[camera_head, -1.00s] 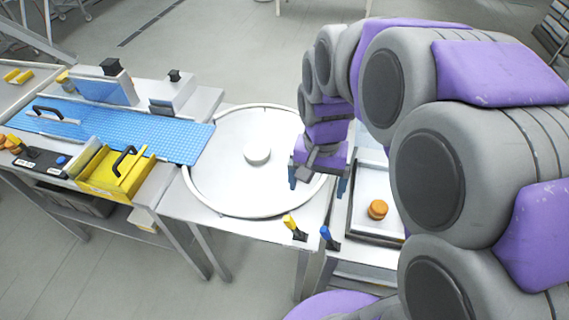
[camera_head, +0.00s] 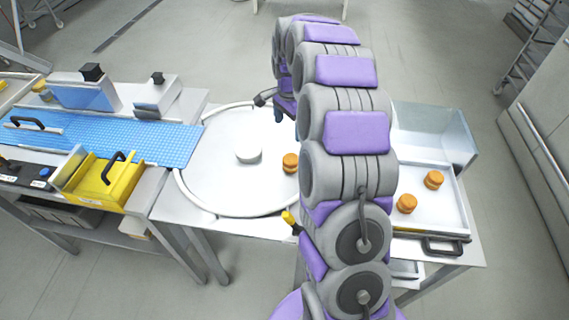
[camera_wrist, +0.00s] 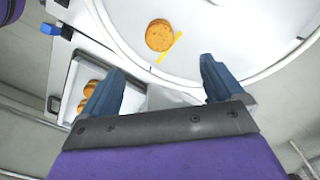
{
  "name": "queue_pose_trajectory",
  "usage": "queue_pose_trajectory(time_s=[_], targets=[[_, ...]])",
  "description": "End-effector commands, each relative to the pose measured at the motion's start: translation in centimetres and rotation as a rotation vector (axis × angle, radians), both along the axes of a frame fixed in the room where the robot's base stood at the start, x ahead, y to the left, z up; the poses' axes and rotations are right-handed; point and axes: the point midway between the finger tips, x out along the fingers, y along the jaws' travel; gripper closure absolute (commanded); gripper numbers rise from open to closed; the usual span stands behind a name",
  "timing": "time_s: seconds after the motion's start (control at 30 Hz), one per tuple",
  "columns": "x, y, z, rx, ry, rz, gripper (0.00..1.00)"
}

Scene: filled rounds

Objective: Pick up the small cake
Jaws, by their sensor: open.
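A small cake (camera_head: 290,162), round and orange-brown with a layered side, stands on the white round turntable (camera_head: 215,188), partly behind my arm in the head view. In the wrist view the cake (camera_wrist: 160,35) lies beyond my fingertips, a little left of the middle, with a yellow strip (camera_wrist: 169,48) beside it. My gripper (camera_wrist: 160,78) is open and empty, its two blue fingers apart and not touching the cake. Two similar cakes, one nearer (camera_head: 407,204) and one farther (camera_head: 433,180), stand on a tray (camera_head: 440,222) to the right.
A white round hub (camera_head: 248,151) rises from the turntable. A blue conveyor (camera_head: 110,137) and a yellow box (camera_head: 108,185) with a black handle stand at the left. A yellow-handled lever (camera_head: 289,218) is at the turntable's front edge. A clear panel (camera_head: 435,130) stands behind the tray.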

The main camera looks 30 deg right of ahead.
Motion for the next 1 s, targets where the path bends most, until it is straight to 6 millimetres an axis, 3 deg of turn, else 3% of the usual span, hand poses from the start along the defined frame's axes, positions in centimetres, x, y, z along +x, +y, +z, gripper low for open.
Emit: queue_pose_trajectory(time_s=[0.27, 0.73, 1.0], targets=[[0.1, -0.1, -2.2, -0.002, 0.004, -0.01, 0.05], [0.0, -0.1, -11.3, -0.001, 0.004, -0.009, 0.05], [0.1, -0.3, -13.0, -0.002, -0.001, -0.009, 0.05]])
